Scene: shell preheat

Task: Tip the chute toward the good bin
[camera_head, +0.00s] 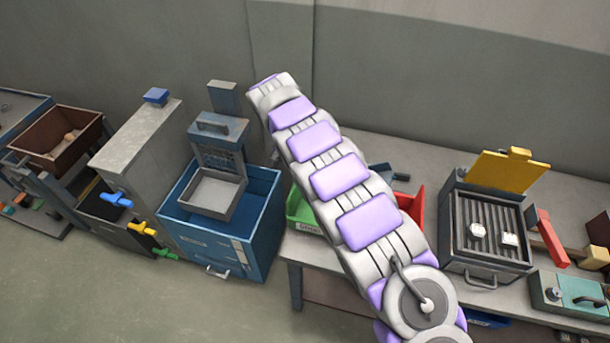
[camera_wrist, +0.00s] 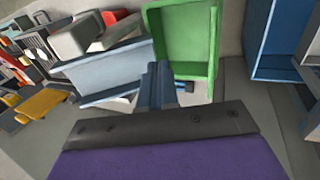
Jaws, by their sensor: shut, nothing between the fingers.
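The green bin (camera_head: 300,208), with a partly hidden label, stands on the bench behind my arm. It shows from above in the wrist view (camera_wrist: 186,45). A red bin (camera_head: 413,205) is on the other side of my arm. A small dark blue part (camera_head: 392,172) shows between them, probably part of the chute; my arm hides the rest. In the wrist view a pale blue-grey panel (camera_wrist: 105,74), likely the chute, lies left of the green bin. My gripper (camera_wrist: 160,82) is shut and empty, near the panel's right end. Contact cannot be told.
A blue cabinet (camera_head: 255,225) with a grey tray (camera_head: 212,195) stands left of the bench. The floor at front left is clear.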

